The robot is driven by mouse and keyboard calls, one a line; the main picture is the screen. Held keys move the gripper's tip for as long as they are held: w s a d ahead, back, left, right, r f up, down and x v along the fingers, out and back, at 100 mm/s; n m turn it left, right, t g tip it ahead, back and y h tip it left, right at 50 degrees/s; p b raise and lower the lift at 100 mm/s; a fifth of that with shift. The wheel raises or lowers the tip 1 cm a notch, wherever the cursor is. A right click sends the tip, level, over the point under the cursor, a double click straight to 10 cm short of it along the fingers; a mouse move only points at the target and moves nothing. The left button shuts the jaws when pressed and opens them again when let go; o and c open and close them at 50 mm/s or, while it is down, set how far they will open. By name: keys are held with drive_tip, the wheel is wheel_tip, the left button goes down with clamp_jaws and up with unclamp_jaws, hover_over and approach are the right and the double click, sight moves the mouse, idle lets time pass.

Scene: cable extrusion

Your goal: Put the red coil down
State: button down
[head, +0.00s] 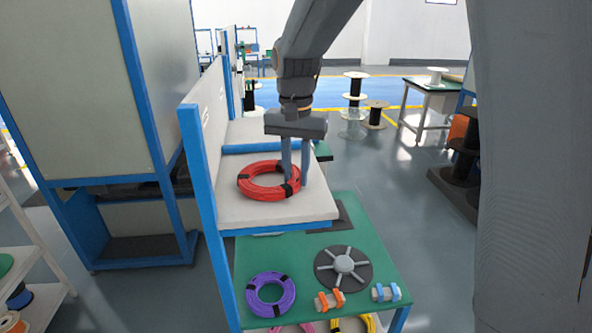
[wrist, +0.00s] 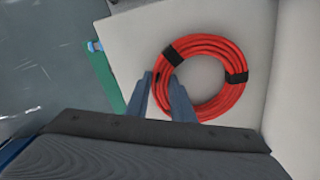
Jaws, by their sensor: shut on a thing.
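The red coil (head: 258,193), a ring of red cable with black ties, is over the white shelf (head: 318,208) of the blue-framed stand. It lies flat, and I cannot tell whether it touches the shelf. My gripper (head: 296,178) points down at the coil's right side, shut on the coil. In the wrist view the coil (wrist: 237,92) lies beyond my fingers (wrist: 160,80), which meet its left edge beside a black tie. The pale shelf (wrist: 128,40) is bare around it.
Below, a green table (head: 290,252) holds a purple coil (head: 252,297), a grey round reel (head: 365,273) and small orange and blue parts. The stand's upright panel (head: 203,115) rises left of the coil.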

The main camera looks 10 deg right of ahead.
drive_tip(key=shift+f, duration=0.1)
drive_tip(key=c, duration=1.5)
unclamp_jaws()
drive_tip(key=shift+c, duration=0.2)
wheel_tip(320, 180, up, 12)
drive_tip(key=b, duration=0.4)
drive_tip(key=shift+b, duration=0.35)
drive_tip(key=shift+s, duration=0.15)
